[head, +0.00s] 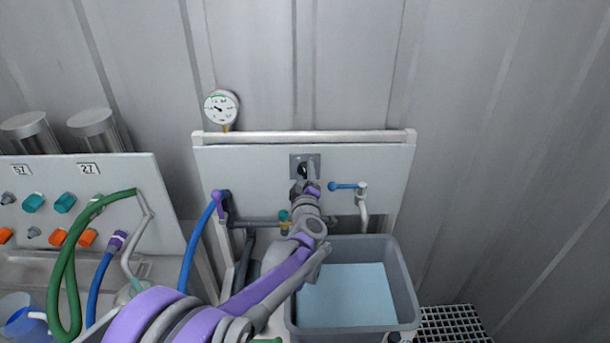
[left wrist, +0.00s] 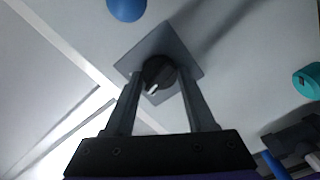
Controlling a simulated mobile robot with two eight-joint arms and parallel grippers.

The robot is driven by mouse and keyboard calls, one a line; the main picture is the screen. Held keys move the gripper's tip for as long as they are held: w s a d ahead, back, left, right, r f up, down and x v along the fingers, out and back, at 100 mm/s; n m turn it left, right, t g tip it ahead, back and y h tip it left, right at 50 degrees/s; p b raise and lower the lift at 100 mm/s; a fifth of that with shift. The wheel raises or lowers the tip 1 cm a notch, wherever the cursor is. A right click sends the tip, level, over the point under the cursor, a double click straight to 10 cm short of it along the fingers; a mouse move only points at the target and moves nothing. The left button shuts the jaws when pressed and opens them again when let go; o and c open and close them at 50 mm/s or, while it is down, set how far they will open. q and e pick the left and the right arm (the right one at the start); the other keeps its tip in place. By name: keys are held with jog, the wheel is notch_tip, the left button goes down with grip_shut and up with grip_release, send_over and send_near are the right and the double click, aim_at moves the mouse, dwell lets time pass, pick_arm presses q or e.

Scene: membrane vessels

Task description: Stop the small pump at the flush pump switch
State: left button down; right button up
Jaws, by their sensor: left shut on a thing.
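The flush pump switch is a black rotary knob (left wrist: 158,74) with a white pointer mark, on a grey square plate (left wrist: 178,46) fixed to the white panel. In the head view the plate (head: 296,159) sits at the upper middle of the panel, and the knob is partly behind my gripper. My left gripper (left wrist: 160,85) has one finger on each side of the knob and is shut on it. It also shows in the head view (head: 306,182), reaching up to the plate. The small pump itself cannot be made out. My right gripper is not in view.
A blue-handled valve (head: 345,186) is just right of the switch. A pressure gauge (head: 221,107) stands above the panel's left corner. A grey tub (head: 408,292) of water is below. A board (head: 75,190) with coloured fittings and hoses is at left.

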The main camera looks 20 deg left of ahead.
pick_arm(q)
jog(key=shift+n, duration=2)
jog(key=shift+c, duration=1.1)
grip_release()
jog(key=v, duration=1.1)
jog(key=shift+w, duration=0.1)
